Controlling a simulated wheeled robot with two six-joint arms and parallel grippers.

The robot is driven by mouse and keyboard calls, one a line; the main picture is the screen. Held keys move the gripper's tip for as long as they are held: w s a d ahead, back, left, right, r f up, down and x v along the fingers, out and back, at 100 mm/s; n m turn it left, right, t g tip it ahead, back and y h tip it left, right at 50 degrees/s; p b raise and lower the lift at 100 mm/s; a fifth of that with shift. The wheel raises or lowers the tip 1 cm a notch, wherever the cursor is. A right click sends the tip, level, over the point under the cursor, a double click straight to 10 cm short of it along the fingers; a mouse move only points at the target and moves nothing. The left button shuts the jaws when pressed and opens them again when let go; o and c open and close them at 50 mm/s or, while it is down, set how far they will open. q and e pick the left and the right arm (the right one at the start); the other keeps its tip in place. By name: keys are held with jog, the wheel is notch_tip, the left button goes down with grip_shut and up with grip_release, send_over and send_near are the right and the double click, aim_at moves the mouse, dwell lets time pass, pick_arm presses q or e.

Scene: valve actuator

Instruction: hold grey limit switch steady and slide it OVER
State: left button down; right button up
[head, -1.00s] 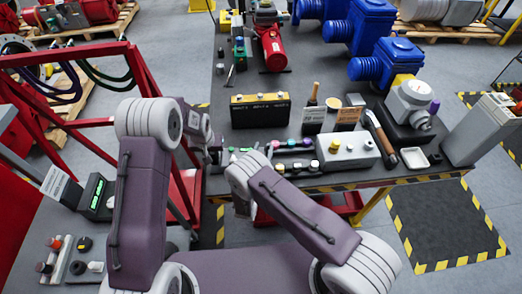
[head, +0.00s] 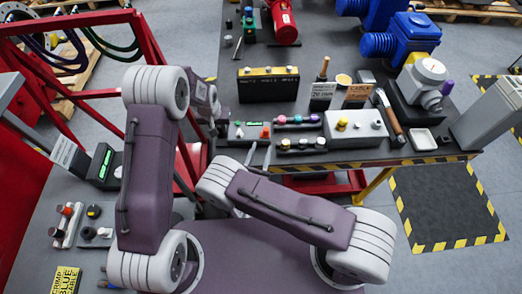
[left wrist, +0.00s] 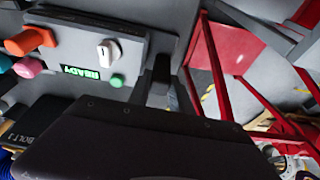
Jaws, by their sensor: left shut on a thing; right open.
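My left gripper (head: 214,129) is at the table's left front edge, beside the small panel (head: 248,130) with a green display, and largely hidden behind my left arm. In the left wrist view its dark fingers (left wrist: 172,88) are shut beside the panel's end face. The grey limit switch between them is mostly hidden, and I cannot make out its outline. In that view the panel (left wrist: 130,38) shows "READY", a white knob and a green button. My right gripper (head: 259,155) is open and empty at the front edge, its two pale fingers pointing at the panel.
Right of the panel lie a row of coloured knobs (head: 296,119) and a grey box (head: 355,128) with a yellow button. A black box with a yellow top (head: 268,84) stands behind. A grey valve actuator (head: 422,80) is at right. A red frame (head: 190,160) stands near my left arm.

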pick_arm(q)
jog(key=c, duration=1.3)
grip_release()
jog(key=shift+c, duration=0.2)
jog(key=shift+o, duration=1.3)
jog(key=shift+w+f, duration=0.1)
pick_arm(e)
jog(key=shift+w, duration=0.15)
